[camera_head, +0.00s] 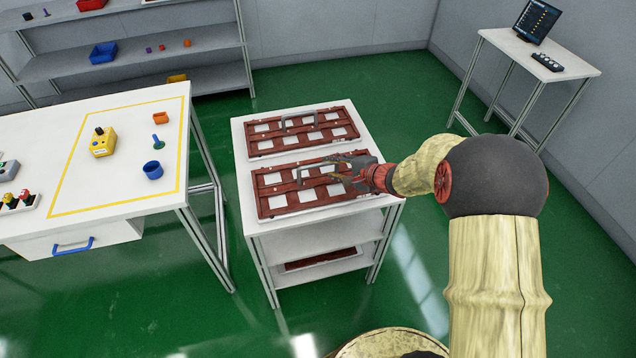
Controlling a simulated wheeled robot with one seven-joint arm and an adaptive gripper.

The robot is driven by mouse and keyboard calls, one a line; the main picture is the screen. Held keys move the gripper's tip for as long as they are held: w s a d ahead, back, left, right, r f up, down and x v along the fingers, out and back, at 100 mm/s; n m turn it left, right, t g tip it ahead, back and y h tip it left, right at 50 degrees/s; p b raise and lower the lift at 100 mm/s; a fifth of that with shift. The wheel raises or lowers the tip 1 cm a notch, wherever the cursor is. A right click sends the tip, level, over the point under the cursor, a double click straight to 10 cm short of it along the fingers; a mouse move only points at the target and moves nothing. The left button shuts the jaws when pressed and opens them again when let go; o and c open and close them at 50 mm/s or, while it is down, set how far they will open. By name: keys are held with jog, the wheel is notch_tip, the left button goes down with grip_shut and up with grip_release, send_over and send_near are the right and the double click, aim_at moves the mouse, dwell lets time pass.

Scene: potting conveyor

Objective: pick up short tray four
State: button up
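Two dark red trays with pale square openings lie on top of a white shelf cart (241,133). The far tray (345,115) has a grey raised handle. The near tray (272,205) also has a grey handle (308,163) across its middle. No number is readable, so I cannot tell which is short tray four. My gripper (338,168) reaches in from the right, over the right half of the near tray, with its fingertips close to the handle's right end. I cannot tell whether the fingers touch the handle, or how far apart they are.
A third dark red tray (322,259) lies on the cart's lower shelf. A white table (85,180) with a yellow box (103,142) and small parts stands left. A side table with a monitor (537,21) stands back right. Shelves line the back left; green floor is open between.

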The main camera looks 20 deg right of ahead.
aim_at(323, 164)
jog(key=b+x, duration=0.2)
jog(key=x, duration=0.3)
jog(key=shift+w+a+f, duration=0.25)
jog(key=shift+a, duration=0.05)
jog(key=shift+w+a+f, duration=0.1)
jog(key=shift+w+a, duration=0.05)
jog(key=shift+w, duration=0.15)
jog(key=shift+c, duration=0.8)
grip_shut()
